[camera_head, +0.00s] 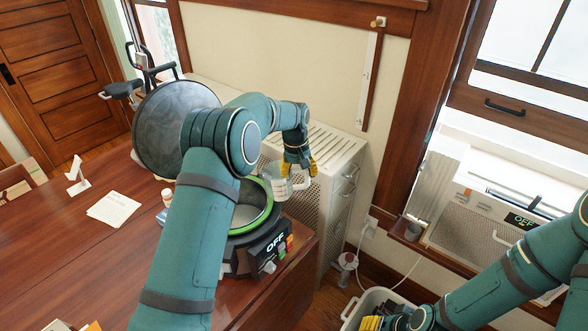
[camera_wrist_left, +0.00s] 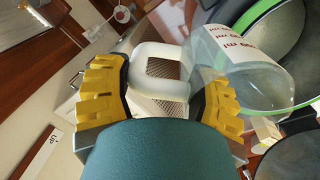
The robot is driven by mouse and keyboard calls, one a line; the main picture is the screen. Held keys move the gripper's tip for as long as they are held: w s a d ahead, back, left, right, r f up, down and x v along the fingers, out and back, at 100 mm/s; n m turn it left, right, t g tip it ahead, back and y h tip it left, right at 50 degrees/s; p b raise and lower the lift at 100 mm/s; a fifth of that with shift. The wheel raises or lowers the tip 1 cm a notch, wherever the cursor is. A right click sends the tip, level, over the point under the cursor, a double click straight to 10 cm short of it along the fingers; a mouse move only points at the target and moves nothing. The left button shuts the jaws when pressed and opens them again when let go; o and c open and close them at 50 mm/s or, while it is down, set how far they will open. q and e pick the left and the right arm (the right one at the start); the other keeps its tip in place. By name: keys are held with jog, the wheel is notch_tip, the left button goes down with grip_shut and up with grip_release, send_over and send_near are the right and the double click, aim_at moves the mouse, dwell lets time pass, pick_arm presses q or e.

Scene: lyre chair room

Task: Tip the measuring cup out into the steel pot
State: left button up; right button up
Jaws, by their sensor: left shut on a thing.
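The steel pot (camera_head: 247,213) sits open in a green-rimmed cooker (camera_head: 262,250) on the table. The clear measuring cup (camera_head: 281,187) is at the pot's far right rim and looks roughly upright; I cannot tell what is in it. My left gripper (camera_head: 299,168) is shut on the cup's handle. In the left wrist view, the white handle (camera_wrist_left: 160,80) lies between the yellow fingers (camera_wrist_left: 160,105), and the cup's clear body with red markings (camera_wrist_left: 240,65) extends right. My right gripper (camera_head: 375,322) is at the bottom edge, mostly cut off, by a light bin.
A round dark lid (camera_head: 172,128) stands raised behind my left arm. A perforated metal cabinet (camera_head: 330,185) stands behind the cup. White papers (camera_head: 113,208) lie on the wooden table (camera_head: 75,260). The light bin (camera_head: 352,312) is on the floor.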

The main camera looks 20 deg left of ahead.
pick_arm(q)
jog(key=shift+r, duration=0.1)
jog(key=w+d+r, duration=0.1)
jog(key=d+r, duration=0.3)
jog(key=shift+w+d, duration=0.35)
jog(key=shift+w, duration=0.05)
jog(key=shift+f, duration=0.1)
dwell(0.3)
